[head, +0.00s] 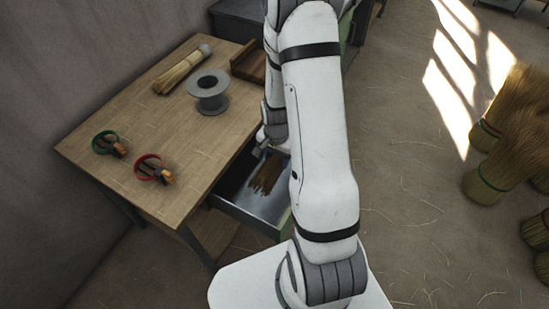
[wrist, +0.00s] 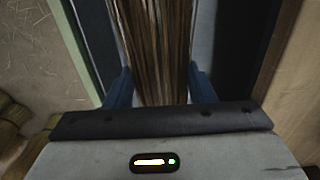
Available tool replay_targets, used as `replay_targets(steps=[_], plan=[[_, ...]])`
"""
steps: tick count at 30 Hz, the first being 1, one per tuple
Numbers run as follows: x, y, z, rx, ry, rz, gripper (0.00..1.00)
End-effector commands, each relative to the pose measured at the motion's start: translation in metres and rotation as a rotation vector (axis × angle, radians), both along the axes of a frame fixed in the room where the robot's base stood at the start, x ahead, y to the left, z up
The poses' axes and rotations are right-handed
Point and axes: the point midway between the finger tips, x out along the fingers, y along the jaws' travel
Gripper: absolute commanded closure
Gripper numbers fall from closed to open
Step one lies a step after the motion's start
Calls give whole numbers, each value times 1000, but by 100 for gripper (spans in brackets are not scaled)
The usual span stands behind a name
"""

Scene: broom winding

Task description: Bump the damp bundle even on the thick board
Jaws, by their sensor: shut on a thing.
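A dark brown bundle (head: 267,174) of long fibres lies in or just over a grey, green-edged trough (head: 241,211) beside the table. In the wrist view the bundle (wrist: 158,40) runs straight between the two blue fingers of my gripper (wrist: 160,78), which is shut on it. In the head view my gripper (head: 262,143) is partly hidden by my own arm. A brown wooden piece with a raised edge (head: 248,62) stands at the table's back right, partly behind my arm; I cannot tell if it is the thick board.
The wooden table (head: 110,185) holds a pale straw bundle (head: 182,69), a grey spool (head: 208,91), and tools with a green ring (head: 106,142) and a red ring (head: 151,168). Several finished-looking brooms (head: 500,150) stand on the floor at right. Floor between is open.

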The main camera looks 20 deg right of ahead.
Motion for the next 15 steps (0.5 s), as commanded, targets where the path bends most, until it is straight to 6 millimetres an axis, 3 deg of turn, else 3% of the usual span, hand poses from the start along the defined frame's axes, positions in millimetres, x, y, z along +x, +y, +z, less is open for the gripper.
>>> replay_targets(steps=[15], plan=[[0, 0, -56, 0, 1, 1, 67]])
